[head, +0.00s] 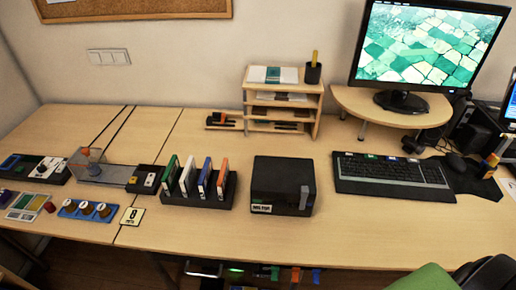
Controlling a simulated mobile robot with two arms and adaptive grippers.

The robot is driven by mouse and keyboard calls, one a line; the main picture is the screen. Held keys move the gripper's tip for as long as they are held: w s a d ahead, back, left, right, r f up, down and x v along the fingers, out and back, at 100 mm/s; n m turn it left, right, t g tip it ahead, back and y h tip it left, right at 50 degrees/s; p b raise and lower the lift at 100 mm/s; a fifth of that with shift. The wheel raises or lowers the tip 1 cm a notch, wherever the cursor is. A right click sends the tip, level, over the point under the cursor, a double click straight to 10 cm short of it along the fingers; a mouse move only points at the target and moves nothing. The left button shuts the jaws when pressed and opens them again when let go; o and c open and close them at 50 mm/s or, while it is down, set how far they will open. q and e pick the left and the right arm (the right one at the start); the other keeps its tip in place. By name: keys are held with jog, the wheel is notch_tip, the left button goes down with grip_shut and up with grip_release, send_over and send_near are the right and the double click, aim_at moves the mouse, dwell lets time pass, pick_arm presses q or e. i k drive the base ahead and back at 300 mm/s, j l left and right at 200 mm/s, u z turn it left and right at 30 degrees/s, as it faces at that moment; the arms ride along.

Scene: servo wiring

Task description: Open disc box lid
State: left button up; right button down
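A black box (284,178) stands near the middle of the desk. It looks like the disc box. Its top is flat and appears shut. A small white label (261,208) is on its front at the lower left, with print too small to read for sure. A grey latch-like strip (304,196) is on its front right side. The inside of the box is hidden. Neither of my grippers is in view.
A black rack (199,194) of coloured cases stands close left of the box. A keyboard (392,176) lies to its right. A wooden shelf unit (284,98) stands behind. The desk (215,240) is clear in front of the rack and box.

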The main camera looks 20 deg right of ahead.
aim_at(279, 180)
jog(key=z, duration=0.95)
